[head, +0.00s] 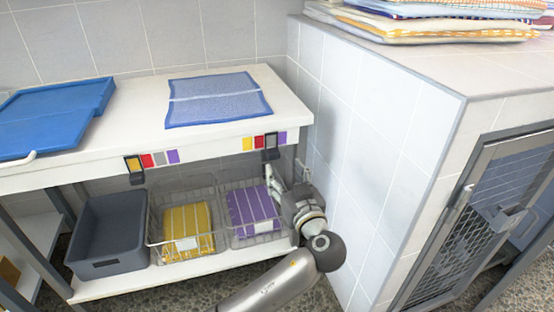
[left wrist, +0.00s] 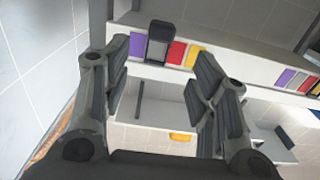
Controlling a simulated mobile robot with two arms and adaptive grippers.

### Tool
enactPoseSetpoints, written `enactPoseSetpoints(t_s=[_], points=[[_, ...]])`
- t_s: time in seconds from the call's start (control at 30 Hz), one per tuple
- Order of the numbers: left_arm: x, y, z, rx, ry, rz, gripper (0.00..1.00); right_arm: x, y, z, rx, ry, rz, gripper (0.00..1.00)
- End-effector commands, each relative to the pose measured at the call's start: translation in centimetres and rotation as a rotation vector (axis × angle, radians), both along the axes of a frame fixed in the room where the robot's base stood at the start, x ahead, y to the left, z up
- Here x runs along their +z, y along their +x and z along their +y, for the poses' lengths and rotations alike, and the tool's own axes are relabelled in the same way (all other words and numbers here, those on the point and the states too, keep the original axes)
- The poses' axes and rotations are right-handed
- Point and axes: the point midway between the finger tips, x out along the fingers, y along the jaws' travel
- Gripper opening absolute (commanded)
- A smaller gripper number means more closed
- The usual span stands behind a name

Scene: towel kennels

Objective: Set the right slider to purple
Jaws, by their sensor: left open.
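The right slider (head: 271,147) is a dark tab on the colour strip along the shelf's front edge. It sits between the red swatch (head: 259,143) and the purple swatch (head: 282,138), covering the place between them. In the left wrist view the slider (left wrist: 159,42) also shows between purple (left wrist: 137,45) and red (left wrist: 177,52). My left gripper (head: 286,174) is open and empty, just below the slider. In the left wrist view its fingers (left wrist: 160,75) stand apart on either side of the slider's line, with no contact visible. My right gripper is not in view.
The left slider (head: 135,170) sits at its strip's yellow end. Below are a grey bin (head: 105,264), a wire basket with a yellow towel (head: 187,230) and one with a purple towel (head: 253,208). A tiled wall (head: 375,150) stands close right of my left arm.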

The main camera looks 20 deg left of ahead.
Motion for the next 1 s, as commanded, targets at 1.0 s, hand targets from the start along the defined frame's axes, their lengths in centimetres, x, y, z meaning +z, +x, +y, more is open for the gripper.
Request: enactPoseSetpoints(t_s=[1.0], points=[[-0.1,7.5,5.1,0.0,0.002,0.005,0.38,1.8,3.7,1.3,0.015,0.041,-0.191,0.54]])
